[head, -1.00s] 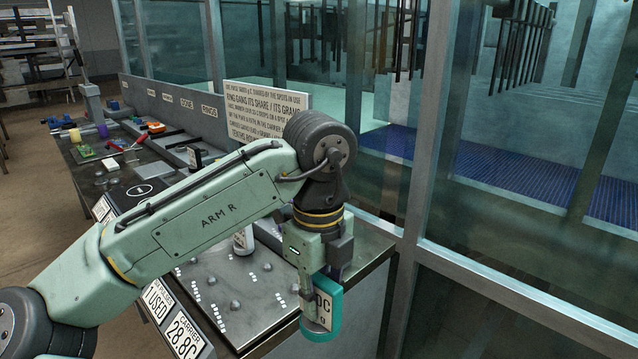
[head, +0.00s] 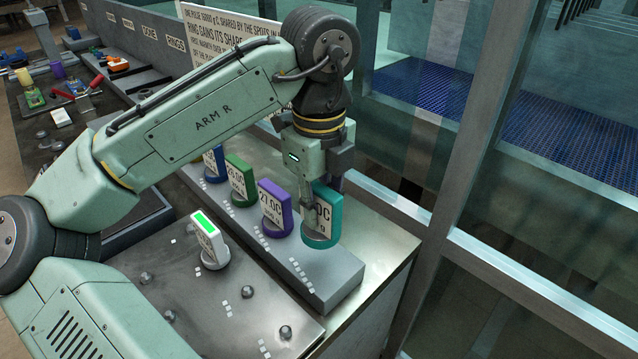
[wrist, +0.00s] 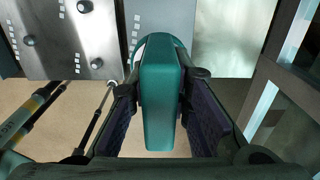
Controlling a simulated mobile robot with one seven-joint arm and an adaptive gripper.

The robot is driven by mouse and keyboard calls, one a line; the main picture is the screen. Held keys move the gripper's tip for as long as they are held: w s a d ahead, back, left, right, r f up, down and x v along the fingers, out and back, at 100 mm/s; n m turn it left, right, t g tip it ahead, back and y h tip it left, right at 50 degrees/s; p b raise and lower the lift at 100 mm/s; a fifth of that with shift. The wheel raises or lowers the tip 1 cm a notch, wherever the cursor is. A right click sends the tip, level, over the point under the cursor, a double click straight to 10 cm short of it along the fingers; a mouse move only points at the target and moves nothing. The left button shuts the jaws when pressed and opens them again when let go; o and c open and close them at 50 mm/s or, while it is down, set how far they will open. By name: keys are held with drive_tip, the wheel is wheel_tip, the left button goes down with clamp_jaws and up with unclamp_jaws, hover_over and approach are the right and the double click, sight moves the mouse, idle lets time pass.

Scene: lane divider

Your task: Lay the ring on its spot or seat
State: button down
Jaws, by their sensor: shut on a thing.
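A teal ring piece (head: 321,231) with a rounded base and an upright labelled tag is held in my gripper (head: 322,184). The label is partly covered by the fingers. In the wrist view the teal piece (wrist: 162,95) stands between my two dark finger pads, which close on its sides. In the head view it is over the right part of a raised grey ledge (head: 335,280), beside a purple tagged piece (head: 274,207). I cannot tell whether its base touches the ledge. Which mark is its own spot is not clear.
A green tagged piece (head: 240,180) and a blue one (head: 213,163) stand further left on the ledge. A white piece with a green display (head: 209,238) stands on a metal plate (head: 190,300) with several knobs. Glass panels and a metal frame (head: 470,215) are close on the right.

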drive_tip(key=shift+s, duration=0.1)
idle(0.3)
drive_tip(key=shift+a+f, duration=0.1)
drive_tip(key=shift+f, duration=0.1)
drive_tip(key=shift+w+f+b, duration=0.2)
drive_tip(key=shift+f+b, duration=1.45)
drive_tip(key=shift+f, duration=1.2)
drive_tip(key=shift+f, duration=0.5)
drive_tip(key=c, duration=1.4)
unclamp_jaws()
